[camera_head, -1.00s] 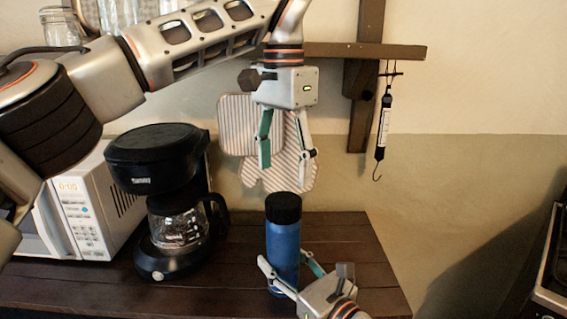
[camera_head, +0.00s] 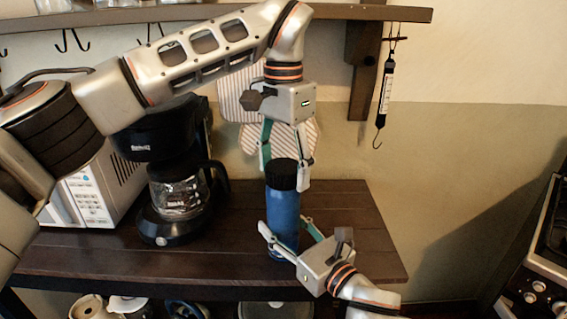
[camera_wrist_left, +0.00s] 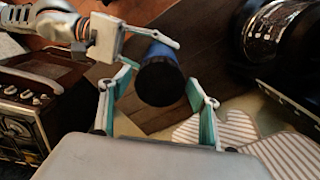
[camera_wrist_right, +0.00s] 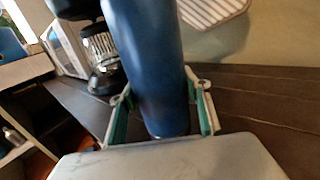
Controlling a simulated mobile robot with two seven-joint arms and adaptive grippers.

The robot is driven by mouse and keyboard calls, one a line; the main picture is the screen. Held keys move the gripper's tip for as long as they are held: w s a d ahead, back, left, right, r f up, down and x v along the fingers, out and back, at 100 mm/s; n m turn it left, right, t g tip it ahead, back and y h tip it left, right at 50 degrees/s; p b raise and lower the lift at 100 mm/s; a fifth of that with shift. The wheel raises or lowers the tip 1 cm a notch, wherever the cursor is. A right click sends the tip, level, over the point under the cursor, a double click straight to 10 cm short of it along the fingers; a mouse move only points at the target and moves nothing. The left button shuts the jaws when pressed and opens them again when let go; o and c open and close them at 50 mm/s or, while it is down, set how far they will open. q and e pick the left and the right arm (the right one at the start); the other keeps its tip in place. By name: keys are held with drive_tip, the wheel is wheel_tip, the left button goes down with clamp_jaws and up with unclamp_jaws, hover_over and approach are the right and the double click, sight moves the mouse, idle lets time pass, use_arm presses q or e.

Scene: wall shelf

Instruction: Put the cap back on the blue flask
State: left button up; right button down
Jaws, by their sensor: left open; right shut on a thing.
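The blue flask (camera_head: 283,218) stands upright near the right end of the dark wooden counter. A black ribbed cap (camera_head: 284,174) sits on its top; whether it is screwed tight cannot be told. My left gripper (camera_head: 284,180) points down from above, open, with its fingers on either side of the cap. In the left wrist view the cap (camera_wrist_left: 161,82) lies between the two spread fingers, with a gap visible on the right. My right gripper (camera_head: 286,230) is shut on the lower part of the flask, as the right wrist view of the flask (camera_wrist_right: 150,70) shows.
A black coffee maker (camera_head: 165,150) and a white microwave (camera_head: 95,195) stand left of the flask. Striped mitts (camera_head: 238,100) hang behind under a wall shelf (camera_head: 200,14). A hanging scale (camera_head: 386,85) is at right. A stove (camera_head: 535,270) stands beyond the counter's right end.

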use_arm(q)
drive_tip(key=c, duration=1.1)
drive_tip(key=m, duration=0.3)
drive_tip(key=shift+c, duration=0.2)
drive_tip(key=m, duration=0.9)
drive_tip(key=shift+m, duration=0.4)
drive_tip(key=m, duration=2.1)
drive_tip(key=shift+f, duration=0.1)
drive_tip(key=m, duration=1)
drive_tip(key=shift+m, duration=0.3)
drive_tip(key=m, duration=0.6)
drive_tip(key=o, duration=1.2)
drive_tip(key=shift+o, duration=0.2)
